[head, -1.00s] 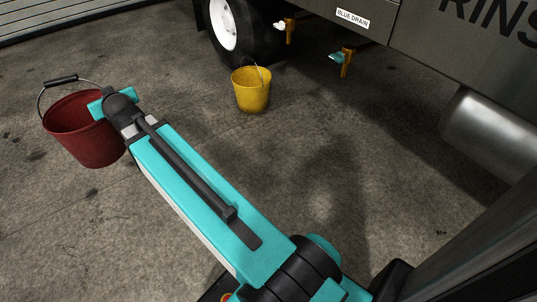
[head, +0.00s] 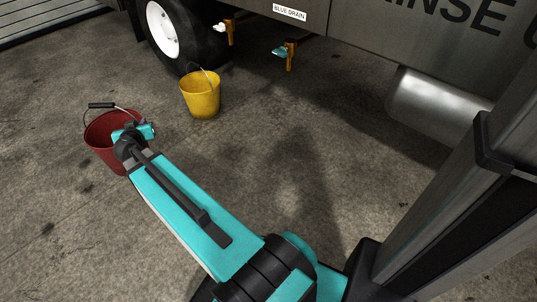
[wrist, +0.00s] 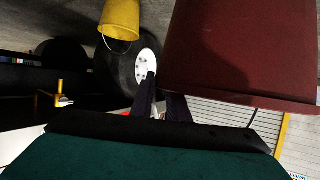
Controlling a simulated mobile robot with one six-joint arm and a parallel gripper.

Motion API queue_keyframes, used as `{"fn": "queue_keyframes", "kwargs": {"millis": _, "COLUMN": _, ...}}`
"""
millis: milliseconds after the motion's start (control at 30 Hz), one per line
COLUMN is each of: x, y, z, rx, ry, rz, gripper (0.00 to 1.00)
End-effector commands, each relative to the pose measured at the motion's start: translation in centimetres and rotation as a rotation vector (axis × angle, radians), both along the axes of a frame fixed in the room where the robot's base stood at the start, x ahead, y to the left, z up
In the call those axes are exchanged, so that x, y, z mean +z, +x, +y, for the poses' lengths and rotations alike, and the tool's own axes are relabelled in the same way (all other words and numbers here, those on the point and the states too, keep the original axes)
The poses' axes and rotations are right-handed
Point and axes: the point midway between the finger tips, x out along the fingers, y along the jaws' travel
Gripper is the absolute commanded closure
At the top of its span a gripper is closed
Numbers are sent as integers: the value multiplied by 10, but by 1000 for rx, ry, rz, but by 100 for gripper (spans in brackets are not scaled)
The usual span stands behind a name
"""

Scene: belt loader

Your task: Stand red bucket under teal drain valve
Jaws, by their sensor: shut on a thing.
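The red bucket (head: 108,152) is at the left in the head view, upright, with its dark-gripped handle raised. My gripper (head: 136,133) is at the right side of its rim, shut on it. In the wrist view the red bucket (wrist: 240,55) fills the upper right beside the dark fingers (wrist: 161,98). I cannot tell whether its base touches the floor. The teal drain valve (head: 279,52) hangs on a yellow pipe under the vehicle's side, to the right of and farther than the bucket. Bare floor shows below it.
A yellow bucket (head: 201,97) stands on the floor between the red bucket and the valves. A white valve (head: 221,27) hangs left of the teal one, near the wheel (head: 162,29). A metal tank (head: 437,108) is at the right. Floor in the middle is clear.

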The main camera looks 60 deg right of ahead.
Motion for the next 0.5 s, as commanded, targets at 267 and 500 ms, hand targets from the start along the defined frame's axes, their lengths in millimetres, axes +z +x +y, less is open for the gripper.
{"fn": "queue_keyframes", "kwargs": {"millis": 267, "x": -50, "y": -48, "z": -76, "rx": -216, "ry": 1, "rz": 2, "gripper": 100}}
{"fn": "queue_keyframes", "kwargs": {"millis": 500, "x": -89, "y": -98, "z": -134, "rx": -399, "ry": 1, "rz": 3, "gripper": 100}}
